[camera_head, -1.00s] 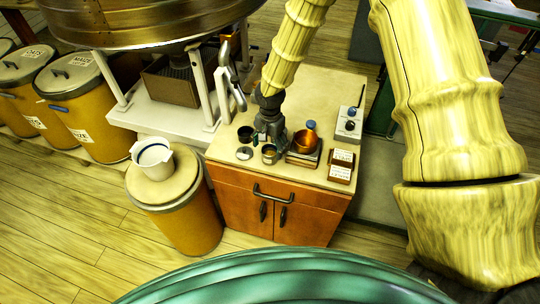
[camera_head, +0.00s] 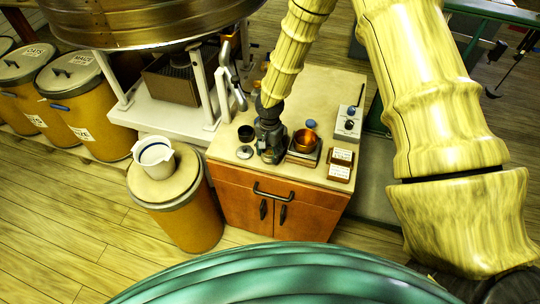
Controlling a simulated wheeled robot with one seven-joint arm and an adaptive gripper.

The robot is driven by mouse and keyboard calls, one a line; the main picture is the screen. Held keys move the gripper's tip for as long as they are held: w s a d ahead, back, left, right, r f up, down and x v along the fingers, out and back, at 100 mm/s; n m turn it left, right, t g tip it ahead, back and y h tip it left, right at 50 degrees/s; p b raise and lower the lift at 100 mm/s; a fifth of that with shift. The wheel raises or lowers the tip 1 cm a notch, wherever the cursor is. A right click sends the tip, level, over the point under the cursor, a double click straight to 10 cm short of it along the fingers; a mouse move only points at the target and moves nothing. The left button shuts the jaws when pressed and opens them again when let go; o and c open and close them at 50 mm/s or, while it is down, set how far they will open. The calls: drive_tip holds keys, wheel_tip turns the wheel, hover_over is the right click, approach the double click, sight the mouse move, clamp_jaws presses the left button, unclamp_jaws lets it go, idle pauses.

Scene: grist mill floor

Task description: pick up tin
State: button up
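A small metal tin (camera_head: 267,155) stands near the front of the wooden cabinet's top, mostly hidden by my gripper. My gripper (camera_head: 271,153) points down over the tin, with its fingers low around or beside it. At this size I cannot tell whether the fingers touch the tin or whether they are open or shut.
On the cabinet top (camera_head: 327,92) are a dark cup (camera_head: 245,133), a round lid (camera_head: 244,152), a copper bowl (camera_head: 305,139) on a scale, small label cards (camera_head: 340,164) and a control box (camera_head: 348,123). A white jug (camera_head: 153,155) stands on a barrel at left.

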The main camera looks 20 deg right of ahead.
drive_tip(key=shift+c, duration=0.9)
drive_tip(key=shift+r, duration=0.15)
